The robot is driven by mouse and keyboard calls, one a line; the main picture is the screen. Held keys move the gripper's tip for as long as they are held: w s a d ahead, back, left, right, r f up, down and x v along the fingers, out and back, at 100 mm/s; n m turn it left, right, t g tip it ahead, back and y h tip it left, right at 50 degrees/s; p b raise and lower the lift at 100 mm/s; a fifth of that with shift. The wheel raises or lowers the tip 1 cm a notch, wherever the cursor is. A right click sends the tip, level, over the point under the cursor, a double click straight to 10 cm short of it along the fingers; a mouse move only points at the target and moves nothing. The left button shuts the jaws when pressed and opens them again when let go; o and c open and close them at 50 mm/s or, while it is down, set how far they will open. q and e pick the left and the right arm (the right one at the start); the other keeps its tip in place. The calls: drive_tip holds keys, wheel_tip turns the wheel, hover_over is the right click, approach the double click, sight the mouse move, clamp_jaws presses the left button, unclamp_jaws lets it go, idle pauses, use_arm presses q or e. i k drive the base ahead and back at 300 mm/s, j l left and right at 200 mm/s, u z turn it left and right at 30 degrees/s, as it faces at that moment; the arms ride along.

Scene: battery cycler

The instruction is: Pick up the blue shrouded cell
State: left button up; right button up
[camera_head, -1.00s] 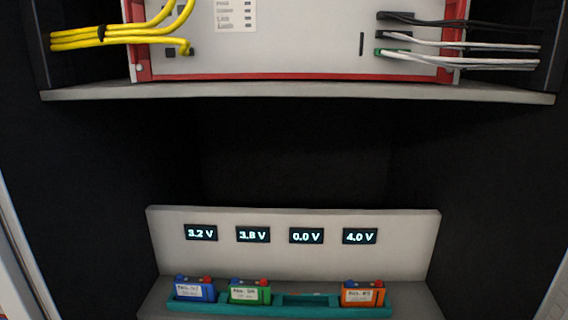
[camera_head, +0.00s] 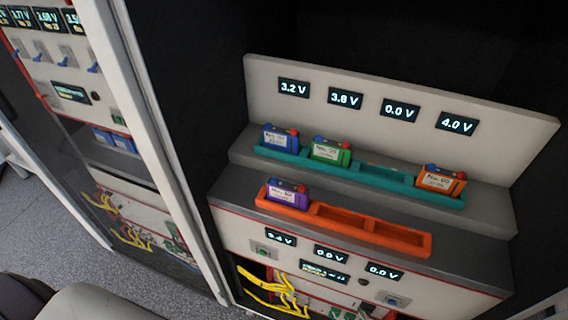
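The blue shrouded cell (camera_head: 280,138) stands in the leftmost slot of the teal rack (camera_head: 387,178), below the display reading 3.2 V. It has a white label and blue and red terminal caps on top. A green cell (camera_head: 331,151) stands to its right below 3.8 V. The slot below 0.0 V is empty. An orange cell (camera_head: 440,182) stands at the right end below 4.0 V. A purple cell (camera_head: 287,193) stands in the left slot of the orange rack (camera_head: 372,229) in front. Neither of my grippers is in view.
A pale backboard (camera_head: 420,95) with voltage displays rises behind the racks. A white cabinet post (camera_head: 165,150) stands left of the shelf. Yellow cables (camera_head: 272,290) hang below the front panel. The orange rack's other slots are empty.

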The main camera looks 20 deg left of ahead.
sight(273, 137)
drive_tip(key=u, duration=2.4)
drive_tip(key=i+j+z, duration=0.15)
drive_tip(key=z, duration=0.3)
drive_tip(key=j+z, duration=0.5)
drive_tip(key=i+j+z, duration=0.1)
drive_tip(key=z, duration=0.35)
drive_tip(key=j, duration=0.1)
